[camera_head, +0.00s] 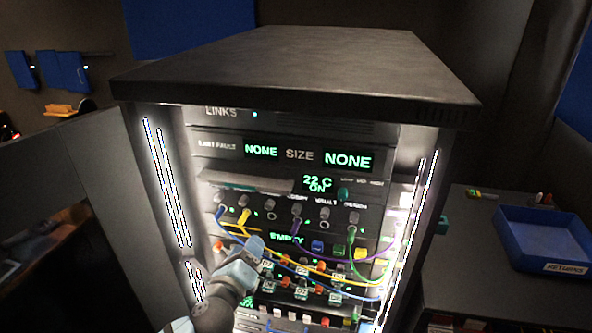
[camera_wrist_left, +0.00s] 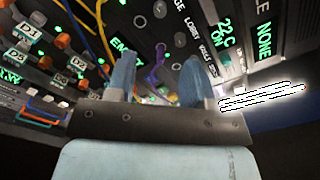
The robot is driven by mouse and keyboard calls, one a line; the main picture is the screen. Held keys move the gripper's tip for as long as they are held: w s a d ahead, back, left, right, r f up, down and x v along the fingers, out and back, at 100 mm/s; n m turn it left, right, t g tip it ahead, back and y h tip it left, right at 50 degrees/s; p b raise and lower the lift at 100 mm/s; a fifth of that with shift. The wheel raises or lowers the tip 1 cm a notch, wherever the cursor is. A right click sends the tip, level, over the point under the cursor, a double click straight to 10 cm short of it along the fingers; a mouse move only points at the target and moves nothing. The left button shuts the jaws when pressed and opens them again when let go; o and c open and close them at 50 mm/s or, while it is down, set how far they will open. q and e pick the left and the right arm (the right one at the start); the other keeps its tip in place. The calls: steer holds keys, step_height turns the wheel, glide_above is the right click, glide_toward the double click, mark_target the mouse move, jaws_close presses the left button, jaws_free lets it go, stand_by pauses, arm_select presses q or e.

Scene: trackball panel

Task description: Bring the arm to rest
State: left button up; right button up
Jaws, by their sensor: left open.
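My left gripper (camera_head: 247,258) is in front of the lower left part of the rack panel (camera_head: 285,155) in the head view. In the left wrist view its two blue fingers (camera_wrist_left: 157,75) stand apart with nothing between them. Behind the fingers are the panel's green "EMPTY" readout, cables and knobs. I cannot tell how far the fingertips are from the panel face or the cables. My forearm and wrist hide part of the lower left panel. My right gripper is in neither view.
Blue, yellow, purple and green cables (camera_head: 351,245) hang across the panel. The rack has a dark overhanging top (camera_head: 300,65) and an open door (camera_head: 95,200) at the left. A blue tray (camera_head: 545,240) marked "RETURNS" sits on the right table (camera_head: 462,265).

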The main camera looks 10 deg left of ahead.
arm_select(q)
steer(key=s+a+f+n+g+h, duration=0.1)
steer(key=s+f+n+g, duration=0.6)
steer(key=s+f+n, duration=1.5)
step_height(320, 180, down, 4)
steer(key=n, duration=0.3)
steer(key=shift+s+f+h, duration=0.25)
steer(key=shift+h, duration=0.15)
